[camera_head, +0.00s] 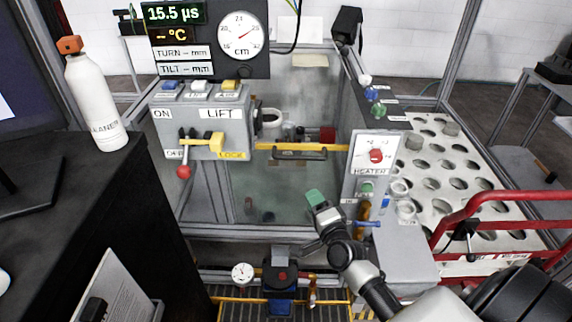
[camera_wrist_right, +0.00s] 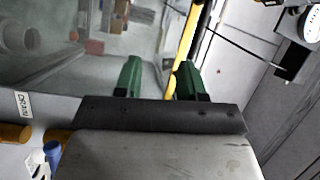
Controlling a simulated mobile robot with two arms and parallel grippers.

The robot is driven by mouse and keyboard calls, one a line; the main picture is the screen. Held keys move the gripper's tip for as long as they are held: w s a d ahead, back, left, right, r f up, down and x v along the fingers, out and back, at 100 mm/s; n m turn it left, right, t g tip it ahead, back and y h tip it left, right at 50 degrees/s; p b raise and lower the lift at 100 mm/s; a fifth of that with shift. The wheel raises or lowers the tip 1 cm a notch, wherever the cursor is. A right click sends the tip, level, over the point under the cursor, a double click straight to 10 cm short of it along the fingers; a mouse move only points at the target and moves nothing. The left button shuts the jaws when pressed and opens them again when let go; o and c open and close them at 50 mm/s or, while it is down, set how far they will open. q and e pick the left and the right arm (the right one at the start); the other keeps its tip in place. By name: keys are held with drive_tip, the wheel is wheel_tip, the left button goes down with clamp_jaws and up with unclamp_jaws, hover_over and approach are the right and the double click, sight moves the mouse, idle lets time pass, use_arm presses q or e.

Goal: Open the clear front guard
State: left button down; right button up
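The clear front guard (camera_head: 285,190) is a see-through upright panel in the middle of the head view. A yellow bar (camera_head: 275,147) runs along its top, with a dark handle (camera_head: 313,155) just below. My right gripper (camera_head: 316,198), with green fingers, is in front of the panel, below and right of the handle. In the right wrist view its two fingers (camera_wrist_right: 158,80) stand apart with nothing between them. The yellow bar also shows there (camera_wrist_right: 183,52), beyond the fingers. Whether the fingers touch the panel is unclear. My left gripper is not in view.
A LIFT box with a yellow lock lever (camera_head: 215,142) and a red-knobbed lever (camera_head: 183,171) stands left of the guard. The HEATER panel (camera_head: 374,158) is close on the right. A red rail (camera_head: 490,200) and a perforated plate (camera_head: 437,203) lie farther right.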

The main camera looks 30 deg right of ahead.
drive_tip(key=m+t+h, duration=0.1)
drive_tip(key=m, duration=0.1)
approach(300, 158)
drive_tip(key=x, duration=0.5)
drive_tip(key=shift+w+d+f+p, duration=0.1)
drive_tip(key=shift+d+f+p, duration=0.05)
drive_tip(key=shift+d+p, duration=0.2)
drive_tip(key=x, duration=0.4)
drive_tip(key=shift+w+a, duration=0.1)
drive_tip(key=shift+a, duration=0.1)
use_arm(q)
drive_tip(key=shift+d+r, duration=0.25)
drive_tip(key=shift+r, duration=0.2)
use_arm(e)
drive_tip(key=shift+w+d, duration=0.15)
drive_tip(key=shift+w, duration=0.5)
drive_tip(key=shift+c, duration=0.5)
clamp_jaws()
